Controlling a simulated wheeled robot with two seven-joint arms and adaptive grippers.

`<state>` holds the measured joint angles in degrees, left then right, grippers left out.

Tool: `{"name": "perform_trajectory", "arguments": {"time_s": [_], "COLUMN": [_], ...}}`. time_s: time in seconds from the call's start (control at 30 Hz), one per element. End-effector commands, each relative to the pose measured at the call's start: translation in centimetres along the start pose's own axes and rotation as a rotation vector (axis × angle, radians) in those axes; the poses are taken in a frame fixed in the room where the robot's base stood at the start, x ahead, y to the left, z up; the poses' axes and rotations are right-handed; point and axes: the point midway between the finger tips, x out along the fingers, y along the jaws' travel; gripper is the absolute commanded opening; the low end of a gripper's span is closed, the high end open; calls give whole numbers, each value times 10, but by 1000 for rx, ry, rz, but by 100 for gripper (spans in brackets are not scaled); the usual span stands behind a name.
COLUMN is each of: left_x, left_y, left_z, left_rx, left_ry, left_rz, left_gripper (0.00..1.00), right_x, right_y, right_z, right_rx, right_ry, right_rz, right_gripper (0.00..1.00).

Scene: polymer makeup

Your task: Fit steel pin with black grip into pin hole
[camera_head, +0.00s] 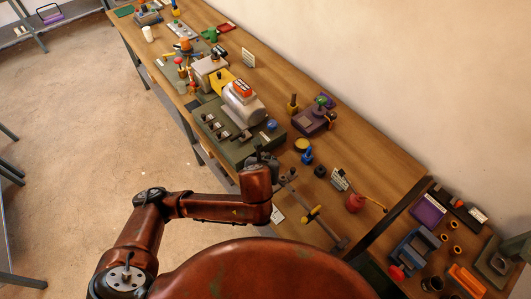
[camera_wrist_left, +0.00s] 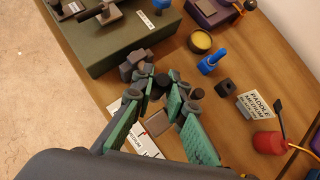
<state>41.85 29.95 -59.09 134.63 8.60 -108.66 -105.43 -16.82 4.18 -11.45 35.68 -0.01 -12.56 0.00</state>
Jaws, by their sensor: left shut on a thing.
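My left gripper (camera_head: 262,160) is just off the front right corner of the green machine base (camera_head: 225,135). The left wrist view shows its green-padded fingers (camera_wrist_left: 164,88) shut on a small dark thing (camera_wrist_left: 160,80). The fingers mostly hide it; it is likely the black grip of the steel pin, but I see no steel shaft. A small black block with a dark opening (camera_wrist_left: 225,87) stands on the table right of the fingers. It also shows in the head view (camera_head: 320,171). I cannot tell whether this opening is the pin hole. My right gripper is not in view.
A blue-handled item (camera_wrist_left: 212,61) and a yellow-topped round pot (camera_wrist_left: 201,41) stand near the black block. A paddle label (camera_wrist_left: 256,105) and a red pot (camera_wrist_left: 270,142) are farther right.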

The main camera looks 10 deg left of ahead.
Motion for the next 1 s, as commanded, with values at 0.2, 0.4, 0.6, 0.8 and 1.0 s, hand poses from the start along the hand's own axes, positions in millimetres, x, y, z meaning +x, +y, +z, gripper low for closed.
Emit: {"name": "perform_trajectory", "arguments": {"time_s": [0.2, 0.4, 0.6, 0.8, 1.0], "left_x": [-3, -9, -20, -26, -25], "left_y": [-25, -51, -60, -63, -63], "left_z": [19, 26, 31, 31, 30], "left_rx": [185, 414, 577, 635, 639], "left_ry": [-2, 1, 0, 0, 1], "left_rz": [-175, -401, -567, -632, -637], "left_gripper": [0, 0, 0, 0, 0], "right_x": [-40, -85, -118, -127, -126], "right_y": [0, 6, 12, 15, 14], "right_z": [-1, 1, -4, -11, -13], "right_rx": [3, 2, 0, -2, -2], "right_ry": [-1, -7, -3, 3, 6], "right_rz": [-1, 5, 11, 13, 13], "right_gripper": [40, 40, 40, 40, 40]}}
